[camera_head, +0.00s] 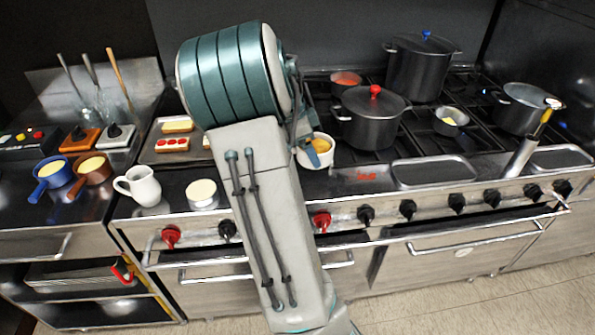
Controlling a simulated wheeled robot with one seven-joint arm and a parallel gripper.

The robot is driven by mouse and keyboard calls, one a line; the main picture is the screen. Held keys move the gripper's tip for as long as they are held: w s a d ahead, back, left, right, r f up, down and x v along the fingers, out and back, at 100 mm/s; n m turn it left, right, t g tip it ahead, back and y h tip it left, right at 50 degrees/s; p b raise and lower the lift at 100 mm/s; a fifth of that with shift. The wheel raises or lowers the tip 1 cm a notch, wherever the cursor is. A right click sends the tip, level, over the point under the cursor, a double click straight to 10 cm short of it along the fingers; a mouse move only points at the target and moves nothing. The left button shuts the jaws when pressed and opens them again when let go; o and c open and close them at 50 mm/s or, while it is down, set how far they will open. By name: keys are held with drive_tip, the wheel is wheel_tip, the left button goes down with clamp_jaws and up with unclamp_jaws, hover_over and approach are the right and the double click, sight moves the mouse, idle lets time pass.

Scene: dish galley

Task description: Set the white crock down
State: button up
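A white crock (325,160) with something orange in it shows just right of my forearm, at the front of the stove top. My arm hides its left side. My gripper (306,135) is mostly hidden behind my arm, with only dark parts showing at the crock's upper left edge. I cannot tell whether its fingers are open or closed on the crock, or whether the crock touches the surface below. A short white round pot with a pale top (201,193) stands on the counter left of my arm.
A white jug (143,186) and two small pans stand at the left. A black pot with a red knob (372,117) is close right of the crock. A grey tray (435,172) lies farther right along the front. Red and black knobs line the front edge.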

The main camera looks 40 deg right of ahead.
drive_tip(key=a+f, duration=0.1)
drive_tip(key=a, duration=0.2)
drive_tip(key=a+f, duration=0.1)
drive_tip(key=shift+a+f, duration=0.15)
drive_tip(key=shift+f, duration=0.15)
drive_tip(key=shift+f+p, duration=0.6)
drive_tip(key=shift+f, duration=1.4)
drive_tip(key=shift+f, duration=0.1)
drive_tip(key=o, duration=1.2)
drive_tip(key=v, duration=1.2)
drive_tip(key=s+a+n+t+y, duration=0.2)
drive_tip(key=s+a+n, duration=0.6)
drive_tip(key=a+n, duration=0.3)
drive_tip(key=s+a+n+t+y, duration=0.2)
drive_tip(key=s+a+n+t, duration=0.1)
drive_tip(key=s+a+n, duration=0.5)
drive_tip(key=shift+s+a+r+n+b, duration=0.2)
drive_tip(key=shift+a+r+n+b, duration=0.15)
drive_tip(key=shift+a+n, duration=1.9)
drive_tip(key=shift+d+n, duration=0.55)
